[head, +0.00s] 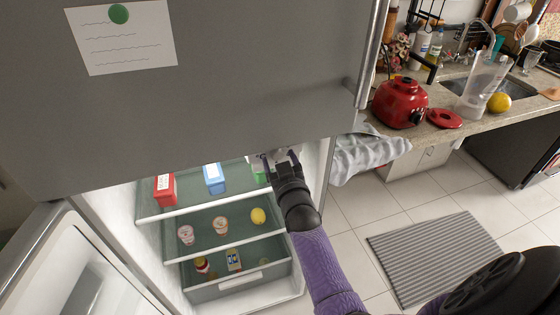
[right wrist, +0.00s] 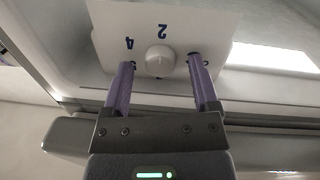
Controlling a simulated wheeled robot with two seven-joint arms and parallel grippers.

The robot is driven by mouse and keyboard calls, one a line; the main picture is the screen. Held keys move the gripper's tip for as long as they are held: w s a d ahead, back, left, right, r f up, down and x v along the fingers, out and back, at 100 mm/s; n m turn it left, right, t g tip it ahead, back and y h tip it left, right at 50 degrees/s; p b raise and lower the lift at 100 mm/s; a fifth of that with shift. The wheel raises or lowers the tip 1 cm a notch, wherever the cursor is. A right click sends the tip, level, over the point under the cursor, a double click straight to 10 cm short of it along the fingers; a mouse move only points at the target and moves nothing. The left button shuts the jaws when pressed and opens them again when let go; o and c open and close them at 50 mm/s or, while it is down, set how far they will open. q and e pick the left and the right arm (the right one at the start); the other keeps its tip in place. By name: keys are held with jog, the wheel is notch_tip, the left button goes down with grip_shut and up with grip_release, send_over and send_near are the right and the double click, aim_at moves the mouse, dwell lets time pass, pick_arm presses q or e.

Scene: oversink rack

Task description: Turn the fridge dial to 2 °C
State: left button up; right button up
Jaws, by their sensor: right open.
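The fridge dial, a round white knob (right wrist: 160,60) on a pale plate (right wrist: 220,22), shows in the right wrist view. A blue 2 is printed above the knob in the picture and a blue 4 to its upper left; other marks are partly covered by my fingers. I cannot tell where the knob points. My right gripper (right wrist: 160,70) is open, its purple fingers on either side of the knob, with no clear contact. In the head view my right gripper (head: 275,157) reaches into the top of the open fridge compartment, where the dial is hidden. My left gripper is not in view.
The upper grey door (head: 230,80) overhangs the opening. The lower door (head: 75,265) stands open at left. A counter (head: 440,105) is at right.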

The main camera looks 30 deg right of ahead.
jog(key=shift+s+a+r+p, duration=0.15)
jog(key=shift+s+p, duration=0.15)
jog(key=shift+p, duration=0.15)
jog(key=p+v, duration=0.5)
jog(key=v, duration=0.4)
jog(key=shift+s, duration=0.15)
